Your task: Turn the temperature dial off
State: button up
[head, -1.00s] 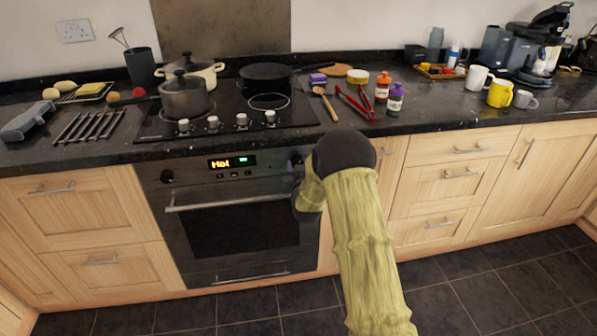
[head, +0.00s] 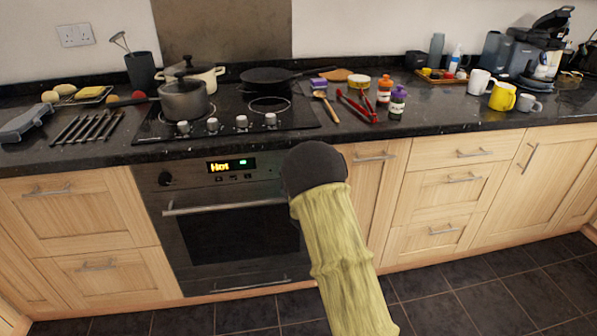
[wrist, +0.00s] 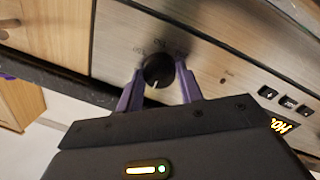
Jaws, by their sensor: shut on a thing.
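In the wrist view a round black dial (wrist: 158,68) sits on the steel oven panel, with a white pointer line toward the lower part of the picture. Small printed marks lie around it, too blurred to read. My gripper (wrist: 161,76) has one purple finger on each side of the dial and is shut on it. In the head view my arm hides the gripper and this dial at the right end of the oven panel. The oven display (head: 231,166) is lit and reads "Hot" in yellow, beside a small green sign.
Another black knob (head: 165,179) is at the panel's left end. The oven door handle (head: 225,206) runs below the panel. The counter edge juts above, with hob knobs (head: 213,124) and a grey pot (head: 184,100). Floor in front is clear.

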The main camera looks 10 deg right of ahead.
jog(key=shift+d+f, duration=0.15)
jog(key=shift+f, duration=0.1)
jog(key=o, duration=0.8)
jog(key=shift+o, duration=0.9)
jog(key=shift+r, duration=0.15)
jog(key=shift+s, duration=0.15)
jog(key=s+a, duration=0.2)
jog(key=s, duration=1.5)
jog(key=shift+r, duration=0.3)
jog(key=shift+d, duration=0.1)
